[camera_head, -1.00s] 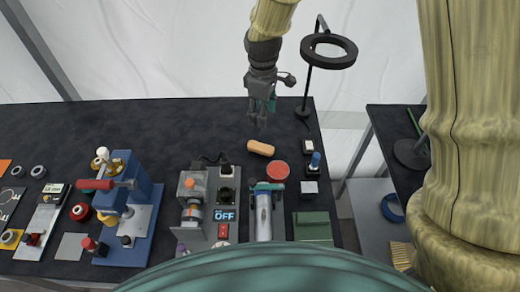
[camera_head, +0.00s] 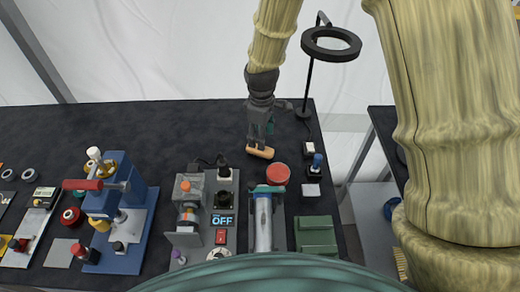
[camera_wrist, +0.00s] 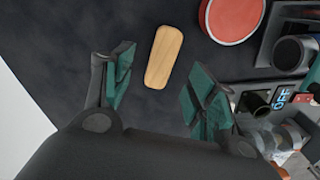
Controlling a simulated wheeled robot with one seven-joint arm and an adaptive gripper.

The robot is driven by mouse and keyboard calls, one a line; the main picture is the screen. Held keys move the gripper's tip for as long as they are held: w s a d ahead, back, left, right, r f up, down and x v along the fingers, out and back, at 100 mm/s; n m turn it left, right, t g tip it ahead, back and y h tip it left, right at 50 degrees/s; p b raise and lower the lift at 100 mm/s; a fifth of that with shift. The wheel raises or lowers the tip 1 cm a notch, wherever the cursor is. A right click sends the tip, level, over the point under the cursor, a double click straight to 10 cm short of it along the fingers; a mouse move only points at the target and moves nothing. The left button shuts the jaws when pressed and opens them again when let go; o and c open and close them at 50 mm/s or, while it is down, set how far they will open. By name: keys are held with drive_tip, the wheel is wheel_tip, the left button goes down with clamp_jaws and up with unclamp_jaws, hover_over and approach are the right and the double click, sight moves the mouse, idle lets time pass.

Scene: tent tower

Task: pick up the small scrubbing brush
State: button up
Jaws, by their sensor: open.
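The small scrubbing brush (camera_wrist: 164,57) shows in the wrist view as a rounded tan wooden block lying on the dark table. No bristles show. In the head view the brush (camera_head: 261,153) lies left of a red round tin, its upper part partly covered by my gripper. My gripper (camera_wrist: 158,92) is open with green-padded fingers spread wide. In the wrist view the brush lies ahead of the gap between the fingertips, and nothing is held. In the head view my gripper (camera_head: 259,146) points down right over the brush; I cannot tell the exact height.
The red tin (camera_head: 277,173) stands close to the right of the brush. A black ring lamp (camera_head: 331,44) rises at the back right. Machines, a grey panel with an OFF display (camera_head: 222,220) and a green box (camera_head: 315,235) fill the front.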

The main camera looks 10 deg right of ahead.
drive_tip(key=shift+s+f+p, duration=0.2)
drive_tip(key=shift+f+p, duration=0.9)
drive_tip(key=shift+f, duration=1.85)
drive_tip(key=shift+c, duration=0.2)
drive_tip(key=c, duration=1.2)
drive_tip(key=shift+o, duration=0.2)
drive_tip(key=shift+r, duration=0.1)
wheel_tip(320, 180, up, 10)
drive_tip(key=b, duration=0.2)
drive_tip(key=shift+b, duration=0.4)
